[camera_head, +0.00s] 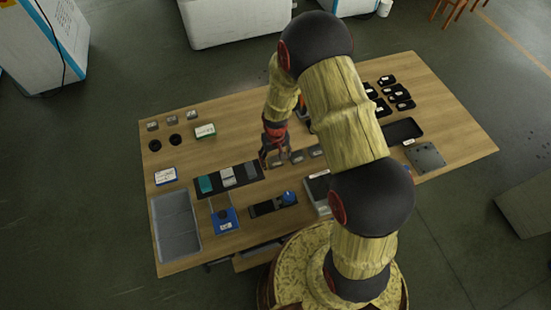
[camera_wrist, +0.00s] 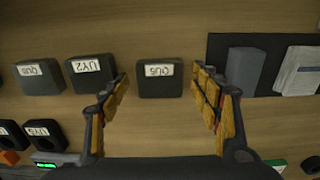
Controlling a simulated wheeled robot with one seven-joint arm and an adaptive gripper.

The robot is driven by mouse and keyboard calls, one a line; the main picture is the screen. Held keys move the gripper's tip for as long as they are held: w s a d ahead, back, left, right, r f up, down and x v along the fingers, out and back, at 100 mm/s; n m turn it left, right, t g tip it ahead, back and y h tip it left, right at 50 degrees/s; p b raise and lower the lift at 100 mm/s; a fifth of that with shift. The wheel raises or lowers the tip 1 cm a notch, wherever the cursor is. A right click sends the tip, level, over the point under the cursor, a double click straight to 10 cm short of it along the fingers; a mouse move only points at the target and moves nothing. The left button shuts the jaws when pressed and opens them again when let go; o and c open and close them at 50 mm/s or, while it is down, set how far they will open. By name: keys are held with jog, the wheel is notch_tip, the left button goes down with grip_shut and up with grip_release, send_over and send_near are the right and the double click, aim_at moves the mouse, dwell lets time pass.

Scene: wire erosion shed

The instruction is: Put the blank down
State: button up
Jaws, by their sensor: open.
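A dark grey blank (camera_wrist: 160,80) with a white label sits on the wooden table in the wrist view, its size much like its neighbours'. My gripper (camera_wrist: 160,72) is open, one finger on each side of this blank, with a visible gap on both sides. In the head view my gripper (camera_head: 273,157) is low over the table, at the left end of a short row of grey blanks (camera_head: 297,157). Two similar labelled blanks, one nearer (camera_wrist: 91,73) and one farther (camera_wrist: 40,77), stand to the left in the wrist view. The gripper partly hides the row in the head view.
A dark mat (camera_wrist: 234,88) with grey and pale pieces lies close right of my gripper in the wrist view. In the head view, a grey tray (camera_head: 176,225), a blue-based device (camera_head: 225,220) and a black tray (camera_head: 402,131) stand on the table (camera_head: 450,125).

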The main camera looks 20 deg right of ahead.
notch_tip(320, 180, up, 12)
jog(key=p, duration=0.2)
notch_tip(320, 180, up, 8)
jog(key=t, duration=0.1)
send_over(276, 160)
jog(key=s+r+t, duration=0.1)
jog(key=s+r, duration=0.1)
jog(key=r, duration=0.5)
jog(key=s+r+t, duration=0.1)
jog(key=s+r, duration=0.2)
jog(key=r, duration=0.3)
jog(key=s+r+t, duration=0.2)
jog(key=s+r, duration=1.1)
jog(key=s, duration=0.2)
jog(key=shift+s+r+t, duration=0.25)
jog(key=shift+s+t, duration=0.05)
jog(key=shift+a, duration=0.1)
